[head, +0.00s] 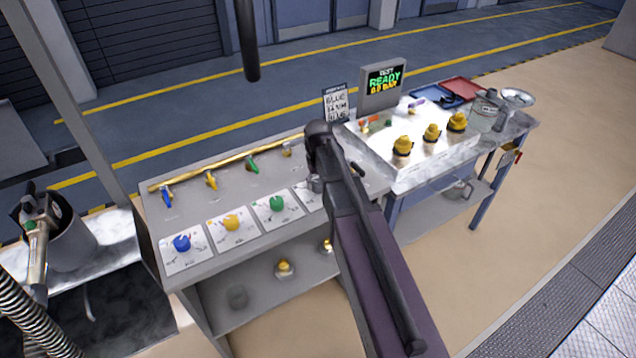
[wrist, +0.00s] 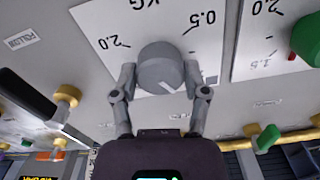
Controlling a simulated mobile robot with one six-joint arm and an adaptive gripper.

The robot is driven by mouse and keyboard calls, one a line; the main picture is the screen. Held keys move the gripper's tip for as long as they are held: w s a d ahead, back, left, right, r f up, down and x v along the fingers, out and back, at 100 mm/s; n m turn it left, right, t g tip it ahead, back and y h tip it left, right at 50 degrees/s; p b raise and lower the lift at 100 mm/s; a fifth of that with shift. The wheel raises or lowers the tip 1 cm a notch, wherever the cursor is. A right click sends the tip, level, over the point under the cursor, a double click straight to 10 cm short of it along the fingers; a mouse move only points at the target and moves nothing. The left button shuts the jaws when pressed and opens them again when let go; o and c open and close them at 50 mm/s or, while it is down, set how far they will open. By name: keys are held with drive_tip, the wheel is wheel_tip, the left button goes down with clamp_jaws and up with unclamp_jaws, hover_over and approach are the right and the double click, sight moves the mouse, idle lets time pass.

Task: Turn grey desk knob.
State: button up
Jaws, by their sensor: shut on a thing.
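The grey knob (wrist: 160,66) sits on a white dial plate (wrist: 110,20) marked KG, with 2.0 and 0.5 printed on it. My gripper (wrist: 160,76) has one finger on each side of the knob and is shut on it. The knob's pale pointer line slants toward the lower right in the wrist view. In the head view the grey knob (head: 314,184) shows at the left edge of my arm, which hides much of its plate. My gripper's fingers are hardly visible there.
Green (head: 277,203), yellow (head: 232,222) and blue (head: 182,243) knobs stand in a row on the desk to the left. Coloured valve levers line a brass pipe (head: 225,163) behind them. A screen reading READY (head: 384,80) stands on the right-hand bench.

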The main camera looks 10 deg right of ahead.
drive_tip(key=m, duration=0.7)
drive_tip(key=shift+s, duration=0.1)
drive_tip(key=m, duration=0.7)
idle(0.4)
drive_tip(key=o, duration=1.1)
drive_tip(key=shift+o, duration=0.2)
drive_tip(key=shift+n, duration=0.4)
